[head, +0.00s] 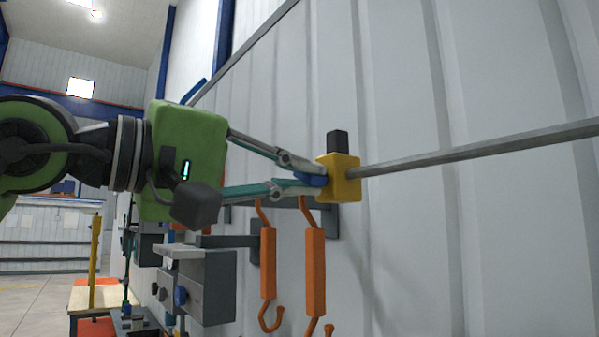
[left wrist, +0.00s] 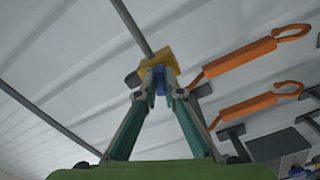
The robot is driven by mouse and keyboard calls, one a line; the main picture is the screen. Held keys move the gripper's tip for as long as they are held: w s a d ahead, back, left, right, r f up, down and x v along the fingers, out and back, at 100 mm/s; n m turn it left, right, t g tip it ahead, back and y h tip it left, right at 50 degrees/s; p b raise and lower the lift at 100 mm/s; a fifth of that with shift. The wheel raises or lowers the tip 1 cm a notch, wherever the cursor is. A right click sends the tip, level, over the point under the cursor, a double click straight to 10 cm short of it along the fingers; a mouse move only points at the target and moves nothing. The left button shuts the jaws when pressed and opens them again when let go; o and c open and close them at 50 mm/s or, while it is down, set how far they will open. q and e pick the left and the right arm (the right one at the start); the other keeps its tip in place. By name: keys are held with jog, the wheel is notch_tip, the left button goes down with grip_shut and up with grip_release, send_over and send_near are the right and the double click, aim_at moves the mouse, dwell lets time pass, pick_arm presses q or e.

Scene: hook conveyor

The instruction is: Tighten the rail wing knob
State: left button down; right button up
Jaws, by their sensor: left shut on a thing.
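The rail (head: 470,150) is a thin grey bar that runs along the white ribbed wall. A yellow block (head: 345,178) sits on it, with a black piece on its top. The blue wing knob (head: 312,180) is on the block's left face, and it also shows in the left wrist view (left wrist: 159,80). My left gripper (head: 308,176) is shut on the blue knob, its fingertips close against the yellow block. The fingers partly hide the knob. The left wrist view also shows the yellow block (left wrist: 160,64) just beyond the fingertips. My right gripper is in neither view.
Two orange hooks, one (head: 268,265) and another (head: 315,270), hang from a grey bracket below the block. A grey box (head: 205,285) with a blue knob is at the lower left. The wall right of the block is clear apart from the rail.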

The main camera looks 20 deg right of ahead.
pick_arm(q)
jog(key=shift+f, duration=0.15)
dwell(0.3)
jog(key=c, duration=2.2)
grip_release()
jog(key=shift+o, duration=0.2)
jog(key=v, duration=1.2)
